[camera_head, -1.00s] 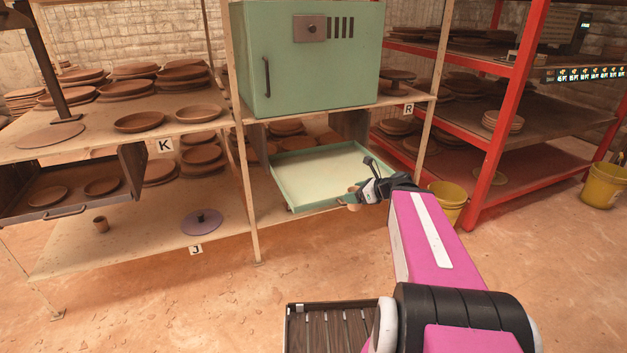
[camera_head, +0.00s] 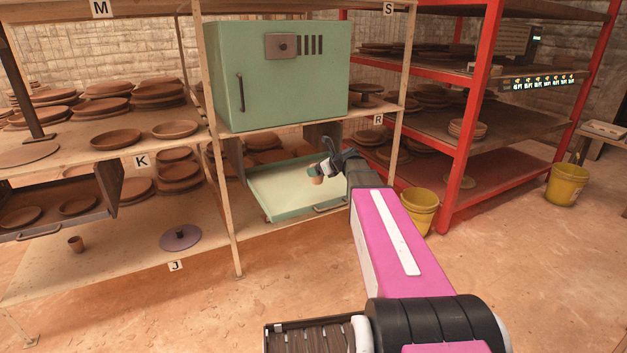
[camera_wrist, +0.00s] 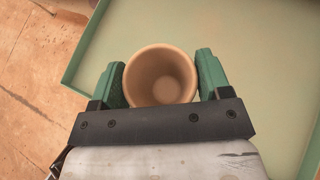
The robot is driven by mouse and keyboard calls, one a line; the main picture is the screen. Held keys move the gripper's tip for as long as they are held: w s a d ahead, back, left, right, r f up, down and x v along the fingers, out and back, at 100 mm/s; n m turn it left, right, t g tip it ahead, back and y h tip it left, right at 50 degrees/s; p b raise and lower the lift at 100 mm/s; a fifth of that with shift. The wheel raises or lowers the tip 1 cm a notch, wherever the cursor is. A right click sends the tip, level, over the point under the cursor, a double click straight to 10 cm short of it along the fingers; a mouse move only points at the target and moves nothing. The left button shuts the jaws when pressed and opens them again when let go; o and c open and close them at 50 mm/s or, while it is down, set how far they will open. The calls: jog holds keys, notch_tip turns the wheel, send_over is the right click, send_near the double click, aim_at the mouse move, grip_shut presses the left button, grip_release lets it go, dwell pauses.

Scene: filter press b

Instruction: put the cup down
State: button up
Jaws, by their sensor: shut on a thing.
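A small tan clay cup (camera_wrist: 160,75) sits between the two green fingers of my gripper (camera_wrist: 160,82) in the wrist view, its open mouth facing the camera and empty. My gripper is shut on it. In the head view the cup (camera_head: 317,180) shows small below my gripper (camera_head: 319,172), over the pale green drawer tray (camera_head: 268,209) that stands pulled out under the green cabinet. The tray floor and rim also show behind the cup in the wrist view (camera_wrist: 240,25). I cannot tell whether the cup's base touches the tray floor.
The green cabinet (camera_head: 275,80) stands on the shelf above the tray. A shelf post (camera_head: 222,150) is left of the tray. Yellow buckets (camera_head: 418,213) stand on the floor right. The tray's visible floor is bare.

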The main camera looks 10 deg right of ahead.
jog(key=shift+w+a+f, duration=0.1)
jog(key=shift+w+f, duration=0.85)
jog(key=shift+f, duration=0.3)
jog(key=shift+w+f, duration=1)
jog(key=shift+f, duration=0.25)
jog(key=shift+w+a+f, duration=0.1)
jog(key=shift+w+f, duration=0.85)
jog(key=shift+f, duration=0.3)
jog(key=shift+f, duration=0.1)
jog(key=o, duration=1)
jog(key=shift+s+d+r, duration=0.15)
jog(key=shift+d+r, duration=0.05)
jog(key=shift+r, duration=0.05)
jog(key=v, duration=1.1)
jog(key=shift+s+d+r, duration=0.15)
jog(key=shift+s, duration=0.05)
